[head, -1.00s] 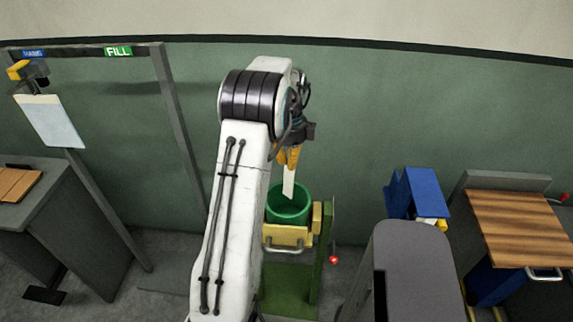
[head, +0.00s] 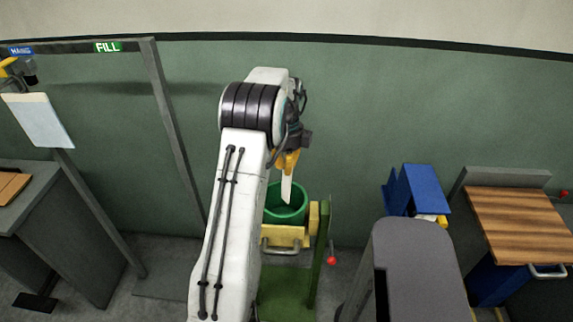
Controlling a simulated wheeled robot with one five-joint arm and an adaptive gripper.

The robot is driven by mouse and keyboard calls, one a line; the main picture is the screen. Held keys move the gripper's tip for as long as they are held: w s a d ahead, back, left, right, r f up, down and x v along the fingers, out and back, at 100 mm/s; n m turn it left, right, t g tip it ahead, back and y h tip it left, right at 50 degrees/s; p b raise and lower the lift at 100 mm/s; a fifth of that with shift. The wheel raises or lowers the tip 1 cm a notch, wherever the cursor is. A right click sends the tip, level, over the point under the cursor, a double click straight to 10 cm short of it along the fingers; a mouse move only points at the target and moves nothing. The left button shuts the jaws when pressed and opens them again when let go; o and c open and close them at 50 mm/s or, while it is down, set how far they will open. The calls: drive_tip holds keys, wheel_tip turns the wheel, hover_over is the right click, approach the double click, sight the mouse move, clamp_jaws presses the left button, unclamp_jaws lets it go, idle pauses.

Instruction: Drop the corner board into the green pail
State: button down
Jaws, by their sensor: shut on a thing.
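The green pail (head: 287,215) sits on a yellow and green stand, open side up, in the middle of the head view. My gripper (head: 289,162) has yellow fingers and points down above the pail. It is shut on the corner board (head: 287,188), a narrow white strip that hangs down nearly upright. The board's lower end overlaps the pail's opening in the picture. I cannot tell whether that end is inside the rim or just in front of it. My arm covers the pail's left edge.
A yellow block with a metal handle (head: 281,248) is below the pail, and a green post with a red knob (head: 331,260) stands to its right. A blue holder (head: 417,192) and a wood-topped bench (head: 522,225) are at right. A grey desk (head: 70,235) and frame post (head: 175,130) are at left.

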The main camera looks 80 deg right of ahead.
drive_tip(key=shift+f+b, duration=0.45)
drive_tip(key=shift+f, duration=0.5)
drive_tip(key=c, duration=1.3)
unclamp_jaws()
drive_tip(key=shift+c, duration=0.2)
drive_tip(key=shift+r, duration=0.1)
wheel_tip(320, 180, up, 12)
